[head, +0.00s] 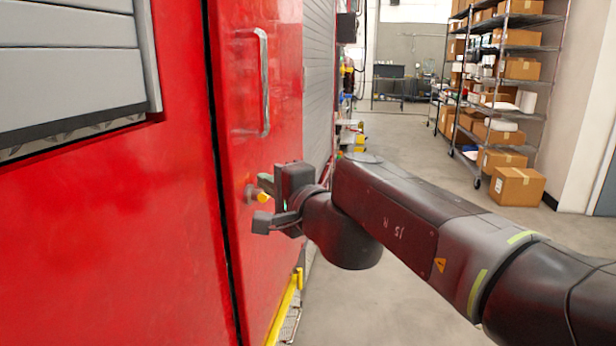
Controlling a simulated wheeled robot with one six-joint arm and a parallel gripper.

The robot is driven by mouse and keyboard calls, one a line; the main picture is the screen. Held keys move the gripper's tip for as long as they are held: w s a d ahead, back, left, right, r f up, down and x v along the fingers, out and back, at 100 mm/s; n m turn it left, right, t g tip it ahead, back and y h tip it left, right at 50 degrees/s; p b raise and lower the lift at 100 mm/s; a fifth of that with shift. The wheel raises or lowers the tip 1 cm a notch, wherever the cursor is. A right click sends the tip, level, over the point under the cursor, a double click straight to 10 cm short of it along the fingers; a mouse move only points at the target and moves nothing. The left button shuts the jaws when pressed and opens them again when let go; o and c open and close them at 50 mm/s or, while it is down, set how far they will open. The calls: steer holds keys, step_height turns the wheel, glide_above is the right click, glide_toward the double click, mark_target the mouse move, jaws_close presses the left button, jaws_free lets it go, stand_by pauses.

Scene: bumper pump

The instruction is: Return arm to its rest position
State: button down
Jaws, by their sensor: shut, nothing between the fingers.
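My arm reaches in from the lower right of the head view toward a red panel (170,220). My gripper (263,203) is at the arm's end, close to the panel's right-hand section. It is shut and holds nothing.
A metal handle (265,82) is on the red panel above the gripper. A yellow rail (284,308) runs low along the panel's edge. Shelves with cardboard boxes (517,186) stand at right. The grey floor (400,190) between is largely clear.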

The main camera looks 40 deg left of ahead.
steer(key=s+d, duration=0.3)
steer(key=d, duration=0.2)
steer(key=shift+s+p, duration=0.35)
steer(key=shift+p, duration=0.05)
steer(key=shift+w+a, duration=0.1)
steer(key=b, duration=0.1)
glide_toward(247, 167)
steer(key=w+a, duration=0.2)
steer(key=shift+s+a, duration=0.3)
steer(key=shift+a, duration=0.3)
steer(key=shift+s+a, duration=0.35)
steer(key=shift+a, duration=0.25)
